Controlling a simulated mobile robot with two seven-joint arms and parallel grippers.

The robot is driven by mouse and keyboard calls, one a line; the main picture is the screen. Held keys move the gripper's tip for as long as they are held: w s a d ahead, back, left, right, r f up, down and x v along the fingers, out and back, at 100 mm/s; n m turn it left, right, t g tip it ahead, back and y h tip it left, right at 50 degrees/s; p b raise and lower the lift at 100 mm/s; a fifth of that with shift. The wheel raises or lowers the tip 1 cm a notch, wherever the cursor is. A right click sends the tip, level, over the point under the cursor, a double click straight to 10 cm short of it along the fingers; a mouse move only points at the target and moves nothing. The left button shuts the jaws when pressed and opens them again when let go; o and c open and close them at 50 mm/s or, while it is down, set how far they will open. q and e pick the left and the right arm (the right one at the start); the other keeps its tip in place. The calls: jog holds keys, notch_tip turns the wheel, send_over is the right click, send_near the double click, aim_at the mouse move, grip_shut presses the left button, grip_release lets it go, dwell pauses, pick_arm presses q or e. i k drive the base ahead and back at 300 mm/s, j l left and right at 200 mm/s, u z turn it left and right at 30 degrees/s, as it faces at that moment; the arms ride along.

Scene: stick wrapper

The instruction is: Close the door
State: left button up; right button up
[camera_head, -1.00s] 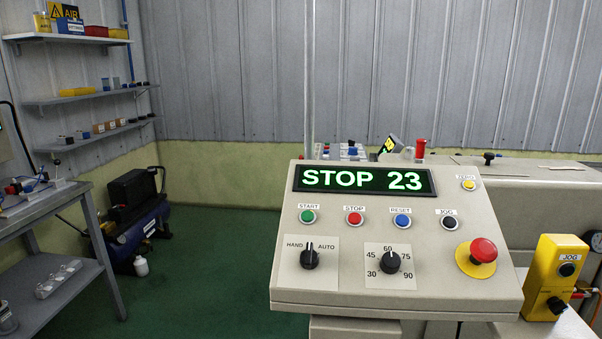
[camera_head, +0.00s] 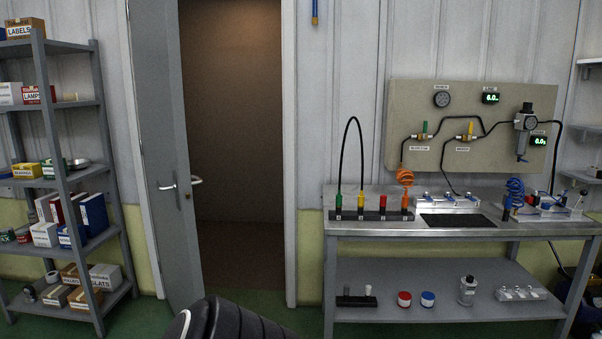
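A grey door (camera_head: 160,130) stands open in the head view, swung out to the left of its doorway (camera_head: 235,150). It has a lever handle (camera_head: 168,187) on its face, and another lever (camera_head: 196,181) shows at its free edge. The opening behind is dark brown and unlit. A dark, ribbed rounded shape with a grey part shows at the bottom edge, in front of the doorway; it may be part of my arm. Neither gripper can be made out in this view.
A grey shelf rack (camera_head: 60,150) with boxes stands left of the door. A workbench (camera_head: 460,229) with bottles and hoses stands to the right, below a pneumatic panel (camera_head: 400,130). Green floor shows in front of the doorway.

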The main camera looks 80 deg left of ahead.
aim_at(156, 39)
jog(key=u, duration=3.45)
jog(key=i+j+z, duration=0.2)
jog(key=i+j, duration=0.2)
jog(key=j, duration=0.15)
jog(key=i+j+z, duration=0.2)
jog(key=i+j, duration=0.2)
jog(key=j, duration=0.25)
jog(key=i+j+z, duration=0.1)
jog(key=j, duration=0.25)
jog(key=i+j+z, duration=0.1)
jog(key=i+j, duration=0.15)
jog(key=i+j+z, duration=0.1)
jog(key=j, duration=0.35)
jog(key=i+j+z, duration=0.1)
jog(key=j, duration=0.25)
jog(key=i, duration=0.1)
